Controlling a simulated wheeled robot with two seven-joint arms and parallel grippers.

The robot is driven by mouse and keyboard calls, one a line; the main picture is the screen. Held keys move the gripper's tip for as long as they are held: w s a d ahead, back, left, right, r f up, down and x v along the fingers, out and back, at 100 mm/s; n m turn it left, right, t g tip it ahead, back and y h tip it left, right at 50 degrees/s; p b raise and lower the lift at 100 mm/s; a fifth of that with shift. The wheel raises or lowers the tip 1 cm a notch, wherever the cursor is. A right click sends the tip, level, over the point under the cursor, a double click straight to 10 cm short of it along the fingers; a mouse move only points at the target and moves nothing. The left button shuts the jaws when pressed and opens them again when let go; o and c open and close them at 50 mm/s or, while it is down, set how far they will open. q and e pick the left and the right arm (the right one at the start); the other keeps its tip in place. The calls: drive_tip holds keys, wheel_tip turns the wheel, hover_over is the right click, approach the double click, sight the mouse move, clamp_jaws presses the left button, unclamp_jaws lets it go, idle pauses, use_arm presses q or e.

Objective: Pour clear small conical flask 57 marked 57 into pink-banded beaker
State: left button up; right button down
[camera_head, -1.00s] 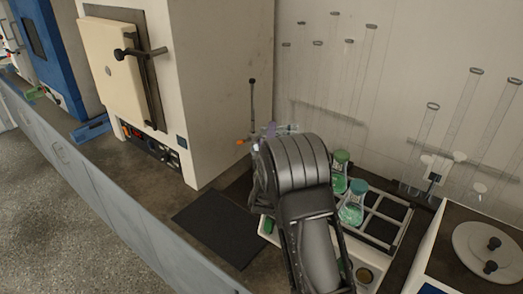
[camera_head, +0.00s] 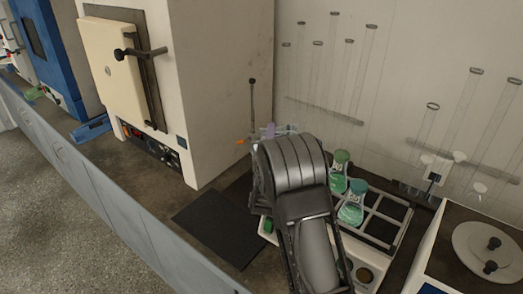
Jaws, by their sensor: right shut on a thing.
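My right gripper (camera_head: 259,188) is above the white rack, at the left side of my dark wrist. My wrist and forearm cover most of its fingers. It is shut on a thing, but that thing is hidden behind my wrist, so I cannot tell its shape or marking. I cannot make out flask 57 or the pink-banded beaker. A small purple and clear part (camera_head: 270,131) shows just beyond the wrist, by a thin upright rod; I cannot tell what it belongs to. My left gripper is not in view.
Two flasks with green caps and greenish liquid, one (camera_head: 351,207) in front of the other (camera_head: 339,172), stand at the white rack (camera_head: 401,232). A dark mat (camera_head: 218,228) lies left of it. A cream oven (camera_head: 225,90) stands behind left, a round-plated device (camera_head: 490,250) at right.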

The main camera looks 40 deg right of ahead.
drive_tip(key=shift+f+n, duration=0.2)
drive_tip(key=shift+n, duration=0.3)
idle(0.8)
drive_tip(key=shift+s+d+r+m, duration=0.15)
drive_tip(key=shift+r+m, duration=0.4)
drive_tip(key=shift+m, duration=0.65)
drive_tip(key=shift+s+d+f+m+b, duration=0.1)
drive_tip(key=shift+f+m+b, duration=0.55)
drive_tip(key=shift+m+b, duration=0.35)
drive_tip(key=shift+r, duration=0.2)
drive_tip(key=shift+r, duration=0.1)
